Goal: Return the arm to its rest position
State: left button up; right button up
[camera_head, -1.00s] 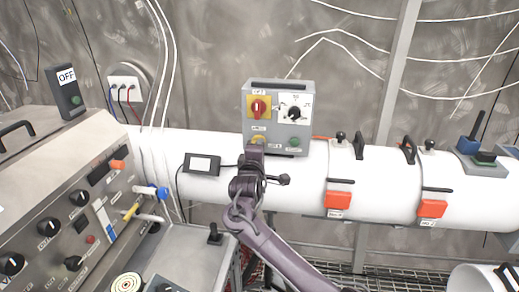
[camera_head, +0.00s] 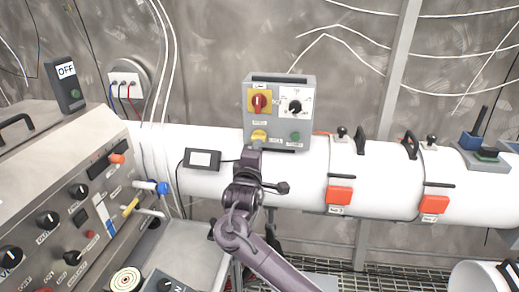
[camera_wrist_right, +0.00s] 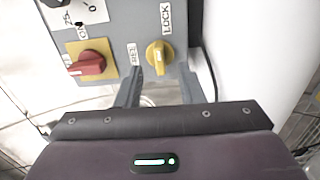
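My right arm rises from the bottom of the head view. Its gripper (camera_head: 252,160) is just below the yellow knob (camera_head: 259,136) on the grey control box (camera_head: 276,123). My left gripper is not in view.
The control box also has a red switch (camera_head: 258,102) and a black dial (camera_head: 295,106). It sits by a white pipe (camera_head: 385,180) with orange latches. A sloped panel of knobs (camera_head: 70,200) stands at left.

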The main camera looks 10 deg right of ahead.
jog(key=shift+v, duration=1.2)
jog(key=s+d+f+m+g+y, duration=0.1)
jog(key=s+d+f+g, duration=0.1)
jog(key=f, duration=1)
jog(key=s+d+f+g+y, duration=0.1)
jog(key=s+f, duration=0.2)
jog(key=f, duration=0.9)
jog(key=s+d+f+m+g+y, duration=0.1)
jog(key=s+d+f+g, duration=0.1)
jog(key=f, duration=1)
jog(key=s+d+f+m+g+y, duration=0.1)
jog(key=s+d+f+m+g, duration=0.15)
jog(key=s+f, duration=0.85)
jog(key=s+d+f+m+g+y+b, duration=0.1)
jog(key=s+f+g, duration=0.1)
jog(key=s+f, duration=0.75)
jog(key=s+d+f+m+g+y, duration=0.1)
jog(key=s+f+m+g, duration=0.15)
jog(key=s+f, duration=0.65)
jog(key=s+f+m+g, duration=0.1)
jog(key=s+f, duration=0.1)
jog(key=s, duration=0.9)
jog(key=s+f+m+g+y, duration=0.1)
jog(key=s+f+g, duration=0.1)
jog(key=s, duration=0.9)
jog(key=shift+s+f+m+g, duration=0.3)
jog(key=shift+s+f+m, duration=0.05)
jog(key=shift+f+m, duration=0.1)
